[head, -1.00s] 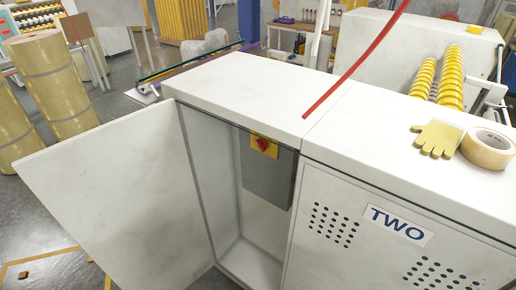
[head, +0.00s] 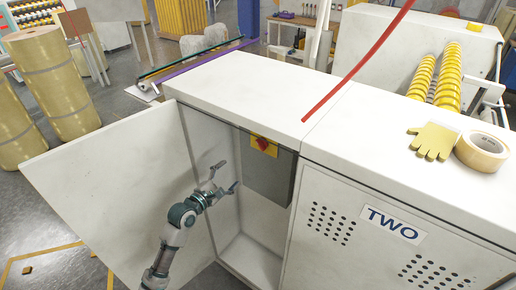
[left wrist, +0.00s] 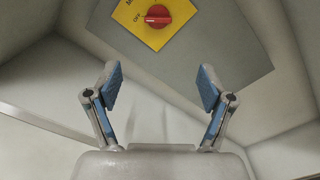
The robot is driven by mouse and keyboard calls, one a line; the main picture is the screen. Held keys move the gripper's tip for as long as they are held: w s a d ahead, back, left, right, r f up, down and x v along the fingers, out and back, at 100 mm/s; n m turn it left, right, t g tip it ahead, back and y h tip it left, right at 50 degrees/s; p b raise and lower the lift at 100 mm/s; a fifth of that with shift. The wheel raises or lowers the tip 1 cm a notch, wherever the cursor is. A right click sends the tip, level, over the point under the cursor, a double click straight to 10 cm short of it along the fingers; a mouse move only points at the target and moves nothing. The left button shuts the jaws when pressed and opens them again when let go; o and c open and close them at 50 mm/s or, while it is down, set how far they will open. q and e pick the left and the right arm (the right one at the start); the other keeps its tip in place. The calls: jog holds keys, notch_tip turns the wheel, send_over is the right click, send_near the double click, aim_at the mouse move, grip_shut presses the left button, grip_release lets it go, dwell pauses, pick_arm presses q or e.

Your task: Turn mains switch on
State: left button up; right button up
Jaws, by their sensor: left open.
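The mains switch (head: 263,145) is a red rotary knob on a yellow plate, on a grey box (head: 268,178) inside the open cabinet. In the left wrist view the red knob (left wrist: 157,16) is at the top, with "OFF" printed to its left on the yellow plate. My left gripper (head: 226,177) is open and empty at the cabinet opening, below and left of the knob in the head view. Its two blue-padded fingers (left wrist: 158,88) are apart, with the knob beyond them. My right gripper is not in view.
The cabinet door (head: 105,195) stands open to the left of my left arm. The white cabinet top (head: 250,88) is above the opening. A glove (head: 433,139) and a tape roll (head: 482,151) lie on the right-hand top. A red rod (head: 358,65) slants above the cabinet.

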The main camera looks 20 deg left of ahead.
aim_at(259, 146)
pick_arm(q)
jog(key=x, duration=1.7)
jog(key=shift+w+r+p, duration=0.1)
jog(key=shift+w+p, duration=0.1)
jog(key=shift+p, duration=0.2)
jog(key=c, duration=1.2)
